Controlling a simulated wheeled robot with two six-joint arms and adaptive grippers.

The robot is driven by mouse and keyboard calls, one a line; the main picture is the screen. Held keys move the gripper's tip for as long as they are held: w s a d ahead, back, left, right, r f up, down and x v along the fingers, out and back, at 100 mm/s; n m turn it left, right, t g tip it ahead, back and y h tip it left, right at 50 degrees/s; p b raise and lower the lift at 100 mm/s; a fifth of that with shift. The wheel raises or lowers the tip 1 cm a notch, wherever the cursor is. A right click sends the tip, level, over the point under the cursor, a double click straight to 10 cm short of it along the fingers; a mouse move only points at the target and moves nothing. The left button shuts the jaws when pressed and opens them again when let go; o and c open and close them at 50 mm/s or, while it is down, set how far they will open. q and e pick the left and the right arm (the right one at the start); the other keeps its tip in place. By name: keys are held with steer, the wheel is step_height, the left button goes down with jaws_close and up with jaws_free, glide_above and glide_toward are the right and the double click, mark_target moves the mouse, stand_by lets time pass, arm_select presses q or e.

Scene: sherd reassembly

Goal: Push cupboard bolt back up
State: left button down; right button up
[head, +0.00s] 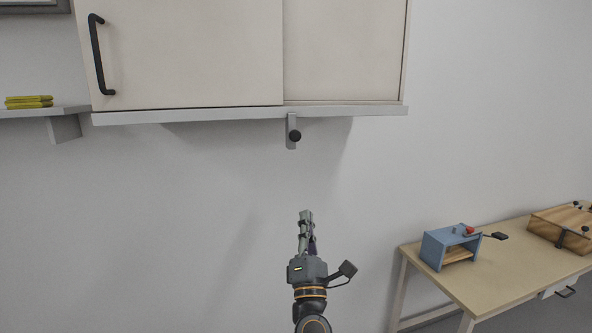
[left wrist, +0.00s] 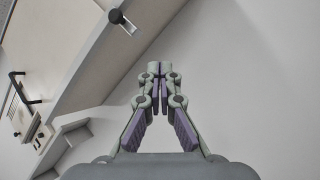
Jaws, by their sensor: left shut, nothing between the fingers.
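The cupboard (head: 190,55) hangs on the wall, with sliding doors and a black handle at the left. The bolt (head: 294,136) sits under its bottom edge, a dark round knob on a short grey plate. The bolt also shows in the left wrist view (left wrist: 117,17) at the top. My left gripper (head: 305,214) is shut and empty, pointing up, below the bolt and clearly apart from it. Its closed fingertips show in the left wrist view (left wrist: 159,68). My right gripper is in neither view.
A shelf (head: 40,112) with a yellow stack (head: 28,101) is at the left. A wooden table (head: 500,268) at the lower right bears a blue box (head: 434,250) and a wooden box (head: 562,222). The wall between my gripper and the cupboard is clear.

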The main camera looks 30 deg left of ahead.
arm_select(q)
steer(key=s+a+r+n+g+y, duration=0.1)
steer(key=s+r+n+g+y, duration=0.1)
steer(key=s+r+n+y, duration=0.1)
steer(key=shift+s+a+r+n+y, duration=0.25)
steer(key=shift+a+r+n+y, duration=0.1)
steer(key=shift+r+n, duration=0.65)
steer(key=shift+f, duration=0.15)
steer(key=p, duration=0.8)
glide_toward(292, 132)
steer(key=shift+w+a+r, duration=0.75)
steer(key=shift+w+a, duration=1.15)
steer(key=shift+a, duration=0.1)
steer(key=shift+a+f, duration=0.1)
